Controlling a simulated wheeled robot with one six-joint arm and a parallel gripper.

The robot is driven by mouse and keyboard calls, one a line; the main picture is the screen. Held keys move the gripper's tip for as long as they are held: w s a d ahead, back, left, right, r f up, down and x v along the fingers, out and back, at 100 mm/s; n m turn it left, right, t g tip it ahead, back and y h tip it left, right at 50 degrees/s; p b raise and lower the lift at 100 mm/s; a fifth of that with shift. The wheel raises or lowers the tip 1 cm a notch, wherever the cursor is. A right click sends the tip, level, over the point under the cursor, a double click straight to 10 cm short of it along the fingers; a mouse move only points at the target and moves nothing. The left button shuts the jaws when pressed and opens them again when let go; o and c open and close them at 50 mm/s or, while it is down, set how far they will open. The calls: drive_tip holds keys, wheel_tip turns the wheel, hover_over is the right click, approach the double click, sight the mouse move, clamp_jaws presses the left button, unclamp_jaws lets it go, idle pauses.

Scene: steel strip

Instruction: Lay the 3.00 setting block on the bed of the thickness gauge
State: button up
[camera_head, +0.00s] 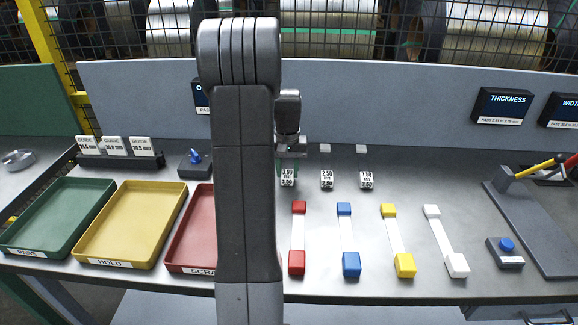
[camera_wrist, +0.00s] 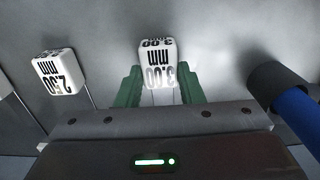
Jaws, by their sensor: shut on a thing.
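The 3.00 setting block (camera_head: 287,178) is a small white piece with black print, just below my gripper (camera_head: 290,152). In the wrist view the 3.00 block (camera_wrist: 158,62) sits between the green fingers of my gripper (camera_wrist: 158,90), which are shut on it. Whether it touches the bench is unclear. A THICKNESS display (camera_head: 502,106) hangs on the back panel at right. I cannot identify the gauge bed for certain; a grey flat plate (camera_head: 545,235) with an upright lies at the right, and my arm hides part of the bench.
The 2.50 block (camera_head: 326,179) and another similar block (camera_head: 366,180) stand to the right. Colour-ended strips lie in front, including a red one (camera_head: 297,262). Green (camera_head: 50,250), yellow (camera_head: 105,262) and red trays lie left. A blue cylinder (camera_wrist: 300,115) is close in the wrist view.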

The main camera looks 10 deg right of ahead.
drive_tip(key=shift+r+p, duration=1.95)
drive_tip(key=shift+r, duration=0.65)
drive_tip(key=shift+f, duration=0.15)
